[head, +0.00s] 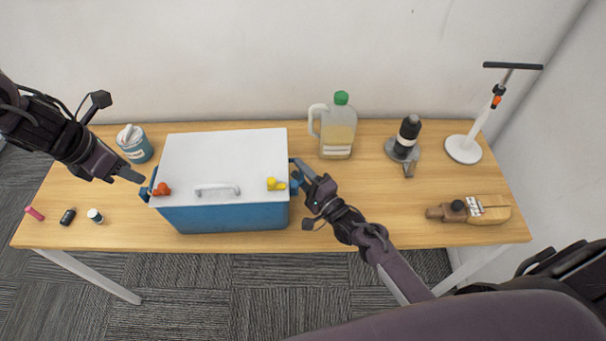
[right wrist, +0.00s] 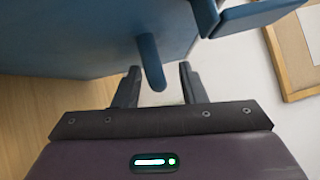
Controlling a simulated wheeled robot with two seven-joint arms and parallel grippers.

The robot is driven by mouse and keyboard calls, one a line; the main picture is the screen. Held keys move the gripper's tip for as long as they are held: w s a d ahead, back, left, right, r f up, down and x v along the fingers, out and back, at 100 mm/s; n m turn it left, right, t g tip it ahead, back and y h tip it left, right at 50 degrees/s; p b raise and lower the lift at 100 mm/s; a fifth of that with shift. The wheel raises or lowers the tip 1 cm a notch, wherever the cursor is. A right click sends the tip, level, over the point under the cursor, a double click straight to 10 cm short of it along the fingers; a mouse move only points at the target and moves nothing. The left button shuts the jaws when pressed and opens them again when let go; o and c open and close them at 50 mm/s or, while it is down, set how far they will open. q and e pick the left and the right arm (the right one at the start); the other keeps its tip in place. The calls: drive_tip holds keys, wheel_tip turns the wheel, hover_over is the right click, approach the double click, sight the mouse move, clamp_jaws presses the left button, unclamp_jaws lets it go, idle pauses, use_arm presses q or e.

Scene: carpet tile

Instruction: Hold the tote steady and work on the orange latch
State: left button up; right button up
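The tote (head: 225,217) is a blue box with a closed white lid (head: 225,155), standing on the table. The orange latch (head: 161,189) is at its front left corner, and a yellow latch (head: 276,184) is at the front right. My left gripper (head: 136,178) hovers just left of the tote, near the orange latch and not touching it; its finger gap is unclear. My right gripper (head: 298,177) is at the tote's right side. In the right wrist view its fingers (right wrist: 158,85) are apart, with the blue side handle (right wrist: 151,62) between them and gaps on both sides.
A blue tub (head: 135,150) stands behind the left gripper. Several small items, including a pink one (head: 34,213), lie at front left. A jug (head: 338,130), a dark-topped bottle (head: 407,137), a white stand (head: 463,149) and a wooden plane (head: 480,210) are on the right.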

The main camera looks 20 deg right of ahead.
clamp_jaws()
idle(1.3)
